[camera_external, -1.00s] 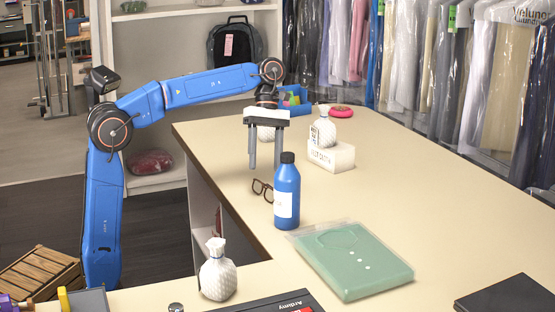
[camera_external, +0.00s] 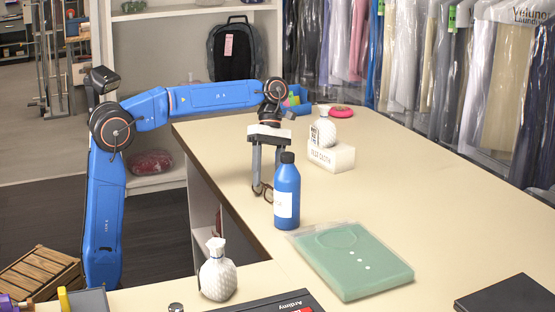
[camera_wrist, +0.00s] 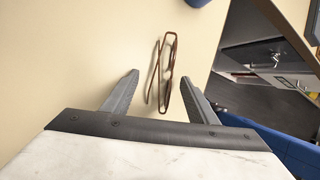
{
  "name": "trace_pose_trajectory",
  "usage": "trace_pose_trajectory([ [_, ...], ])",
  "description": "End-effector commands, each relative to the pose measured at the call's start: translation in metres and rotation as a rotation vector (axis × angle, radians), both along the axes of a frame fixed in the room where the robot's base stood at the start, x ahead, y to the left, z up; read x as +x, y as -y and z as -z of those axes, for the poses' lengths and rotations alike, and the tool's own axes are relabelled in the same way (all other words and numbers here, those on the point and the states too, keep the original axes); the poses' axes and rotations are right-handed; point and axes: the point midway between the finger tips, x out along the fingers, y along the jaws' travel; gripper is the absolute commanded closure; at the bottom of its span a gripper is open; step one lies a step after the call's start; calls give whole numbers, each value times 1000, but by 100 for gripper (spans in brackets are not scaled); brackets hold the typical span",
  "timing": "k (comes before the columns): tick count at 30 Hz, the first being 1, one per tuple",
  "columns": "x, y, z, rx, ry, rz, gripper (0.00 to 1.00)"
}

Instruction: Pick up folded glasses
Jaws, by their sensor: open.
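The folded glasses (camera_wrist: 167,62) have thin dark brown frames and lie on the beige counter (camera_external: 420,190) near its edge. In the external view the glasses (camera_external: 262,191) are partly hidden by my gripper's fingers and the blue bottle. My gripper (camera_external: 264,190) points down over them with its fingers apart. In the wrist view the fingers of my gripper (camera_wrist: 160,85) are spread, and the near end of the glasses shows between the fingertips. The rest of the glasses extends beyond the tips. I cannot tell whether a finger touches them.
A blue bottle (camera_external: 287,195) with a white label stands close to the right of my gripper. A white box (camera_external: 342,157) stands behind. The counter's right side is mostly clear.

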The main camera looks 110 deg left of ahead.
Motion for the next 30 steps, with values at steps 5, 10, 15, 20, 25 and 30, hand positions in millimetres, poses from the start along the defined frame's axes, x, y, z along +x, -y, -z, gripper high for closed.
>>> trace_pose_trajectory([
  [5, 0, 0, 1, 1, 0, 0, 47],
  [10, 0, 0, 1, 1, 0, 0, 76],
  [15, 0, 0, 0, 1, 0, 0, 91],
  [20, 0, 0, 0, 1, 0, 0, 91],
  [25, 1, 0, -12, 1, 2, 0, 91],
  [30, 1, 0, -42, 2, 3, 1, 91],
])
